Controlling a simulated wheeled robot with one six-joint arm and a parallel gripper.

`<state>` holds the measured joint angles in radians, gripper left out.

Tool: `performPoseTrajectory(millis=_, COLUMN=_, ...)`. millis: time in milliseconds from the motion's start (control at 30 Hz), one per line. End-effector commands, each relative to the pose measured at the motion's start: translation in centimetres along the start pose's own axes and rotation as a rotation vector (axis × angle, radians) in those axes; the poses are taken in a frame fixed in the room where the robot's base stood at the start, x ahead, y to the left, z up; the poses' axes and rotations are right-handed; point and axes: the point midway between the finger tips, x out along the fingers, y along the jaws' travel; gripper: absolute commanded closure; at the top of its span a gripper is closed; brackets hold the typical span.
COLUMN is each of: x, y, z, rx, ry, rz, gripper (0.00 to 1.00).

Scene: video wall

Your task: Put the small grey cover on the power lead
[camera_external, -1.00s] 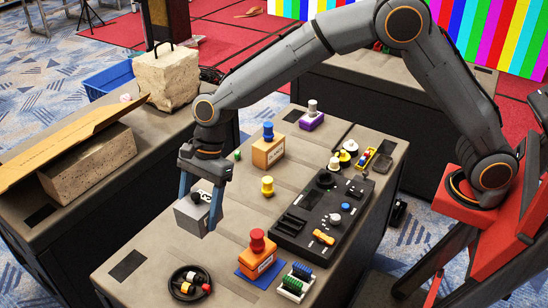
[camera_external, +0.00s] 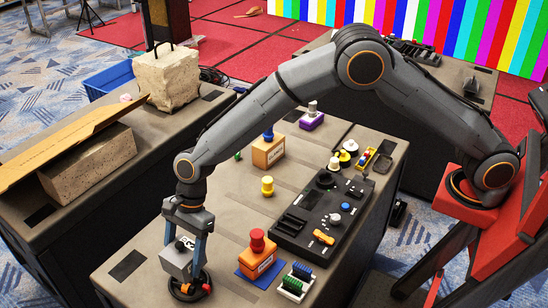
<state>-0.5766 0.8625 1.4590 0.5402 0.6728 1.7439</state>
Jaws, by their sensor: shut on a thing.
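My gripper (camera_external: 185,256) points down at the front left of the near table and is shut on the small grey cover (camera_external: 174,264), a boxy grey piece with dark and pale marks on top. A black round coil with red, yellow and pale ends (camera_external: 190,289), which looks like the power lead, lies on the table just below the cover in the picture. The cover and fingers hide the coil's far part. I cannot tell whether the cover touches it.
An orange block with a red knob (camera_external: 257,247) stands on a blue mat right of my gripper. A rack of green and blue pieces (camera_external: 296,279) is near the front edge. A black panel (camera_external: 318,215) lies further right. The table's left front is mostly clear.

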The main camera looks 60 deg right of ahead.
Motion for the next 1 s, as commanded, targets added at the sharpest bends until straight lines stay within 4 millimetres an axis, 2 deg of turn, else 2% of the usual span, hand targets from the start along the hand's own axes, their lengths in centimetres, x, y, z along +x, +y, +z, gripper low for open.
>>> performPoseTrajectory(millis=500, x=5.1, y=0.0, z=-2.1, rx=0.002, ry=0.001, rz=0.001, gripper=0.61)
performPoseTrajectory(millis=900, x=5.7, y=-0.1, z=-2.3, rx=0.001, ry=-0.001, rz=-0.001, gripper=0.61)
performPoseTrajectory(millis=933, x=5.7, y=0.0, z=-2.4, rx=0.0, ry=-0.001, rz=-0.001, gripper=0.36)
performPoseTrajectory(millis=1000, x=5.7, y=0.0, z=-2.3, rx=0.0, ry=-0.001, rz=-0.001, gripper=0.24)
